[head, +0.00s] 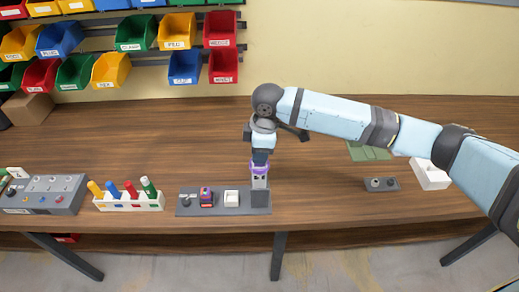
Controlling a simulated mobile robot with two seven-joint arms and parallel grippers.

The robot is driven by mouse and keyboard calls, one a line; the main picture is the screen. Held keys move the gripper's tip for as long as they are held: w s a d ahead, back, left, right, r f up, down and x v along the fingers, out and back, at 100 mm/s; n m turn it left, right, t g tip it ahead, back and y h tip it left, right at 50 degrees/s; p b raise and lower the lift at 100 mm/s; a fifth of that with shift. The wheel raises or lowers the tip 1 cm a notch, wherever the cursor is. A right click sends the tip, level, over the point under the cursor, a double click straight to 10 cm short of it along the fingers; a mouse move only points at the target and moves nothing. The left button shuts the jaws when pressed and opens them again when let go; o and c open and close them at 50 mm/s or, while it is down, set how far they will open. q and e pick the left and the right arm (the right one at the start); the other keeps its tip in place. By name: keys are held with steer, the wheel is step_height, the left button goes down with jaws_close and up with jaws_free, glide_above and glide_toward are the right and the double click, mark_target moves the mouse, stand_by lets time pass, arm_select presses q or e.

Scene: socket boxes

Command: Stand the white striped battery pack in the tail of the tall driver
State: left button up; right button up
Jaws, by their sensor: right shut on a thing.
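A tall upright piece with a purple top, which looks like the tall driver (260,171), stands in the grey block at the right end of a dark grey board (219,208). My right gripper (261,163) points straight down at its top. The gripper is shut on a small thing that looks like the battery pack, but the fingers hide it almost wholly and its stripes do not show. I cannot tell whether it touches the driver or is seated in it. My left gripper is not in view.
The board also carries a short purple-and-dark piece (207,196) and a white block (231,198). To the left are a white rack (128,203) of coloured handles and a grey panel box (45,194). A small grey block (381,184) and white tray (430,175) stand right.

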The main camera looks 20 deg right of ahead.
steer(key=shift+f, duration=0.2)
steer(key=shift+f, duration=0.3)
steer(key=o, duration=0.9)
steer(key=shift+f, duration=0.15)
step_height(320, 180, up, 14)
steer(key=d+b, duration=0.1)
steer(key=shift+s+d, duration=0.25)
steer(key=shift+d, duration=0.05)
steer(key=shift+f, duration=0.1)
